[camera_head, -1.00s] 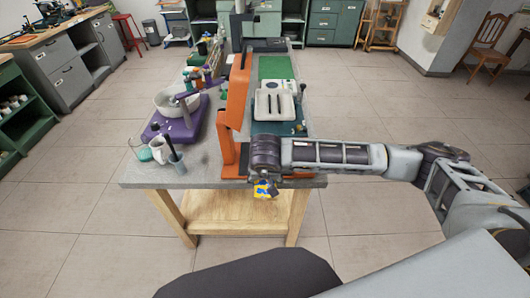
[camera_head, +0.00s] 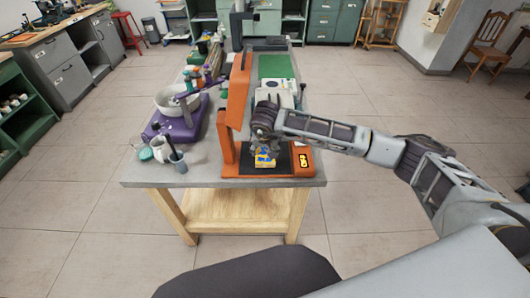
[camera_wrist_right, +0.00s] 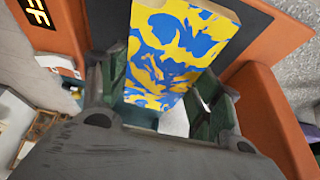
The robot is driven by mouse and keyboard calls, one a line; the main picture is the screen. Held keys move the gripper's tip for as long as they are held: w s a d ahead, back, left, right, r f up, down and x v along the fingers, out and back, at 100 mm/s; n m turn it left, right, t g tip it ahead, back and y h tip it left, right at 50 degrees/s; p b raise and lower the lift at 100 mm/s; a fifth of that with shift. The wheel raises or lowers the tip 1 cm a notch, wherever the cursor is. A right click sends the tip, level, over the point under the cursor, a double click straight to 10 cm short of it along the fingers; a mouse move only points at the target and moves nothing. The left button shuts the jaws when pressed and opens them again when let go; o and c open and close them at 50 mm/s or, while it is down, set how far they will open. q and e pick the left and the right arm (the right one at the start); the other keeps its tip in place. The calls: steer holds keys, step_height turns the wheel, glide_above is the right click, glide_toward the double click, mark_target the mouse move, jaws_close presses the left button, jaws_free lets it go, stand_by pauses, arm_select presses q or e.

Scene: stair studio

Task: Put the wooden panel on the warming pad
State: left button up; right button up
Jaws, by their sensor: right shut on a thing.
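The wooden panel, painted yellow and blue, shows in the head view (camera_head: 264,161) and larger in the right wrist view (camera_wrist_right: 182,45). My right gripper (camera_head: 264,150) is shut on it, with one dark green finger at each side in the wrist view. What I take for the warming pad is an orange unit with a dark plate (camera_head: 288,165) at the table's front edge. The panel is over this plate, and I cannot tell whether it touches. The gripper hides part of the plate. My left gripper is not in view.
An orange upright (camera_head: 237,95) of the unit rises just left of my right gripper. A purple device with a white bowl (camera_head: 170,101), a mug (camera_head: 160,149) and a dark cup (camera_head: 178,162) stand to the left. A green mat (camera_head: 276,66) lies behind.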

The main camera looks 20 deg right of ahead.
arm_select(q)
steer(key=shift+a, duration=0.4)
arm_select(e)
steer(key=shift+w, duration=0.25)
